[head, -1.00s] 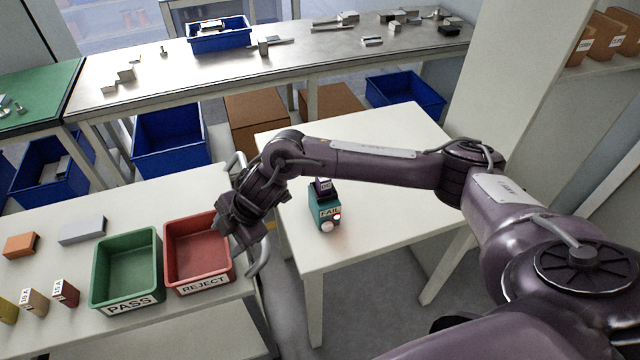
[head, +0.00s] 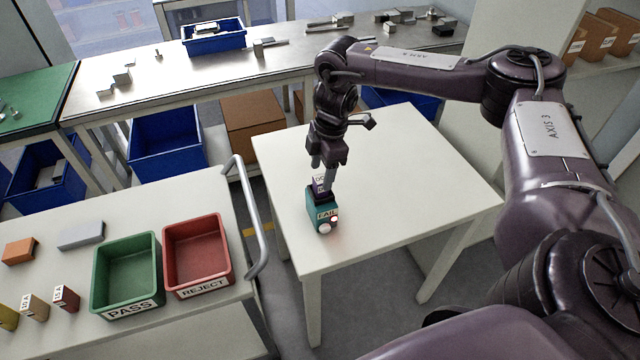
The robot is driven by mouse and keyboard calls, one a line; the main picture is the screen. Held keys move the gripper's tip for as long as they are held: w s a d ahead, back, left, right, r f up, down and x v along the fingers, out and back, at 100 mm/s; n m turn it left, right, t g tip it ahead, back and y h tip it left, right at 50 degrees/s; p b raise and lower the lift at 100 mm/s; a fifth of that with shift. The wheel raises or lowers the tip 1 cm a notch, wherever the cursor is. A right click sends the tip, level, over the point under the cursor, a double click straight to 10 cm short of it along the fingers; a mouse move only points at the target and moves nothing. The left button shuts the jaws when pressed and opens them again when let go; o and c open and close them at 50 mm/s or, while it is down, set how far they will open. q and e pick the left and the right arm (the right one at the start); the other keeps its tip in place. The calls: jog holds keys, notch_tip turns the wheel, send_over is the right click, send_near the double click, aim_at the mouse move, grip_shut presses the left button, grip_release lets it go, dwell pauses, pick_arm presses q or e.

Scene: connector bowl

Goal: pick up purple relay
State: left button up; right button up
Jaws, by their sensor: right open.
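The purple relay (head: 318,187) sits upright on top of a teal tester (head: 322,214) marked FAIL, on the white table at centre. My right gripper (head: 322,178) points down over the tester, its fingers at the height of the relay's upper part. One finger shows to the right of the relay, the other above its left side. The gripper is open; whether a finger touches the relay I cannot tell. My left gripper is not in view.
A green PASS tray (head: 126,275) and a red REJECT tray (head: 198,256) stand on the left bench, with small coloured blocks and a grey handrail (head: 252,215) at its edge. The white table (head: 420,190) is clear right of the tester.

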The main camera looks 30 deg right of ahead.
aim_at(320, 179)
notch_tip(320, 179, down, 2)
jog(key=shift+a+f+p, duration=0.15)
jog(key=shift+f+p, duration=0.05)
jog(key=shift+p, duration=0.1)
jog(key=shift+f, duration=0.55)
jog(key=c, duration=1.1)
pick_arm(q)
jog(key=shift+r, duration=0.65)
pick_arm(e)
jog(key=shift+c, duration=0.2)
jog(key=shift+r, duration=0.15)
notch_tip(320, 179, up, 8)
jog(key=shift+w+a+r+b, duration=0.1)
jog(key=shift+r+b, duration=0.1)
jog(key=shift+b, duration=0.8)
pick_arm(q)
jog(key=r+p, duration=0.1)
jog(key=p, duration=0.2)
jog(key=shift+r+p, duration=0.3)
pick_arm(e)
notch_tip(320, 179, up, 12)
jog(key=shift+f, duration=0.25)
